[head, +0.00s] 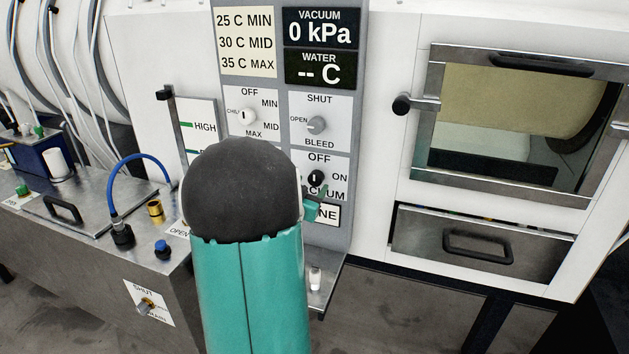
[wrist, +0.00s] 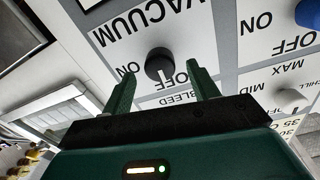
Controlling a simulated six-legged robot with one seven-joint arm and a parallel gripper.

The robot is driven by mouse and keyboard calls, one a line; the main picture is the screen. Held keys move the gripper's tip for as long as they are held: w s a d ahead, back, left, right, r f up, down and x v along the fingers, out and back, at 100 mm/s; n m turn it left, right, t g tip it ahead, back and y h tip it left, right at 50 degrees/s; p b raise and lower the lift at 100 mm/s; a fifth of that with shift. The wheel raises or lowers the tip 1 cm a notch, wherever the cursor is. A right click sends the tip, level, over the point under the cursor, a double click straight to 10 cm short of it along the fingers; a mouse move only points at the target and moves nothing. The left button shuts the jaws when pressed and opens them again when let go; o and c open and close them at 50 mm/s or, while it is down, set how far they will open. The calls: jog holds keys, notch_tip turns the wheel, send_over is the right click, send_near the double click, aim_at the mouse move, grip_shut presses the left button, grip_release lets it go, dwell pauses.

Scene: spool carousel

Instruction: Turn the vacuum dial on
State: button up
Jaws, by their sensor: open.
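The vacuum dial (head: 316,177) is a small black round knob on the grey control panel, with OFF above it and ON to its right in the head view. Its white mark points to OFF. In the wrist view, which is upside down, the dial (wrist: 158,62) sits between and just beyond my fingertips. My gripper (wrist: 161,78) is open, with one green finger on each side of the dial. I see no clear contact. In the head view my arm hides most of the gripper; only a bit of teal finger (head: 312,208) shows just below the dial.
The vacuum display (head: 320,28) reads 0 kPa. A grey bleed dial (head: 316,125) lies above the vacuum dial, and a white temperature dial (head: 247,116) is up left. A blue knob (wrist: 309,13) is beside the vacuum panel. A windowed door (head: 520,120) and drawer (head: 480,243) are to the right.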

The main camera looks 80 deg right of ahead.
aim_at(314, 181)
jog(key=d, duration=0.4)
jog(key=shift+s, duration=0.25)
jog(key=c, duration=1)
